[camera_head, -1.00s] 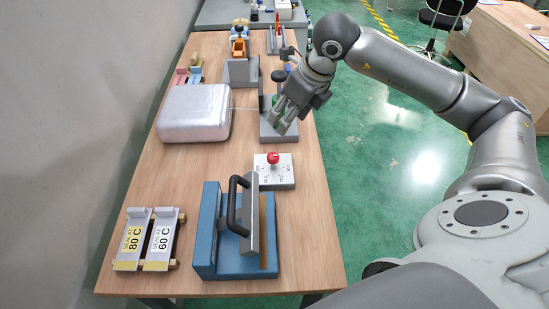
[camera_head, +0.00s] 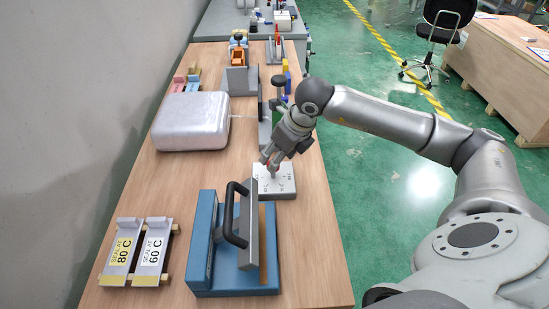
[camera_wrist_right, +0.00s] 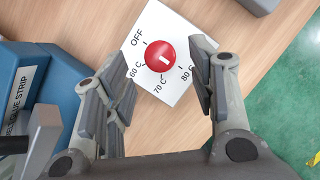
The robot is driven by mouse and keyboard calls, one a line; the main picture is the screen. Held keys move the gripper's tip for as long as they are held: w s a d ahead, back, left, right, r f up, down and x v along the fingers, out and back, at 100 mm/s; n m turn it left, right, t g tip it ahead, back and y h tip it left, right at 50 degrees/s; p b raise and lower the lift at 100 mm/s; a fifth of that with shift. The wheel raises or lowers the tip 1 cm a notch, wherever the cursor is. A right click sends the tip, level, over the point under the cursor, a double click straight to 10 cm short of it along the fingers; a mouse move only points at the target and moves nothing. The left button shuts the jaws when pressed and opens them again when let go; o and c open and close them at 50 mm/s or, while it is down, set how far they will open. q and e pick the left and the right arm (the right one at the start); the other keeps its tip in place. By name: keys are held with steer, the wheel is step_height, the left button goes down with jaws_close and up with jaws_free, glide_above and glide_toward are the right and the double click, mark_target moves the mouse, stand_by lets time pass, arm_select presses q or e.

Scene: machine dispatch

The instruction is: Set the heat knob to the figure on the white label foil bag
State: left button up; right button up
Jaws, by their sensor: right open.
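The red heat knob (camera_wrist_right: 157,48) sits on a white dial plate (camera_wrist_right: 148,20) marked OFF, 60 C, 70 C and 80 C. A white mark shows on the knob's lower right; I cannot tell its exact setting. In the head view the plate (camera_head: 286,189) lies behind the blue sealer. My right gripper (camera_head: 269,163) is open above the knob, its fingers on either side; contact is not clear. The white label foil bag (camera_head: 150,257) at the front left reads SEAL AT 60 C. My left gripper is not in view.
The blue sealer (camera_head: 204,245) with its black handle stands in front of the dial. A silver padded case (camera_head: 192,120) lies at left behind. Fixtures and coloured parts stand at the table's far end. Bare wood lies between case and bags.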

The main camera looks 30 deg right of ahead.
steer(key=shift+p+x, duration=0.3)
steer(key=shift+x, duration=1.6)
steer(key=c, duration=1)
